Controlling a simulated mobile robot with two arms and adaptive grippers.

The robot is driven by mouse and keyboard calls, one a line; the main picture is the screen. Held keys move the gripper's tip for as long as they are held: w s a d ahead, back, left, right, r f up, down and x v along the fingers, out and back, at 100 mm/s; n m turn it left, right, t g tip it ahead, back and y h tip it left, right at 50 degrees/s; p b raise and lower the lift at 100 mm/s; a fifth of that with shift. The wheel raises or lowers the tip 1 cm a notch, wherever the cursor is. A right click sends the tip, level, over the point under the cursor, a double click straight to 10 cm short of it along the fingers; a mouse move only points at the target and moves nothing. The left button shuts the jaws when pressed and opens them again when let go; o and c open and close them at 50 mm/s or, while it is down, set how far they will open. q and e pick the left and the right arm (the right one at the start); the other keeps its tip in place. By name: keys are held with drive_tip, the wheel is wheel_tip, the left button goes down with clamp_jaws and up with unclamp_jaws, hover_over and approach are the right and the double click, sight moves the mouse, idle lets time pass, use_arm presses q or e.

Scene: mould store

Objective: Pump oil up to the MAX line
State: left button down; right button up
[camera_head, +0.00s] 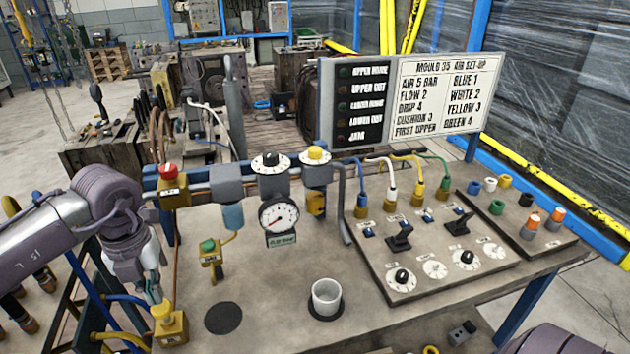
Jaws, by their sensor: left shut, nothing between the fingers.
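A yellow box with a yellow button on top (170,326) stands at the table's front left, with a yellow hose at its left; its label is too small to read. My left gripper (154,292) is shut and empty, pointing down at the button; I cannot tell whether it touches. A pale blue bowl (232,216) hangs under the air line, and a yellow-and-dark unit (316,204) hangs under a yellow-topped grey block (316,168). No MAX line or oil level is readable. My right gripper is not in view.
A gauge (279,216), a red-topped box (171,186) and a green-button valve (210,256) stand behind. A white cup (326,294) sits on a dark disc. A switch panel (440,262) fills the right. The table's (275,318) front middle is clear.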

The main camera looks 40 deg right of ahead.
sight(160, 307)
use_arm(q)
drive_tip(key=shift+f+b, duration=1.8)
drive_tip(key=shift+f, duration=0.4)
drive_tip(key=shift+r+p, duration=0.9)
drive_tip(key=shift+r, duration=1.3)
drive_tip(key=shift+f+b, duration=1.5)
drive_tip(key=shift+f, duration=0.3)
drive_tip(key=shift+r, duration=0.15)
drive_tip(key=shift+r+p, duration=0.75)
drive_tip(key=shift+r, duration=0.9)
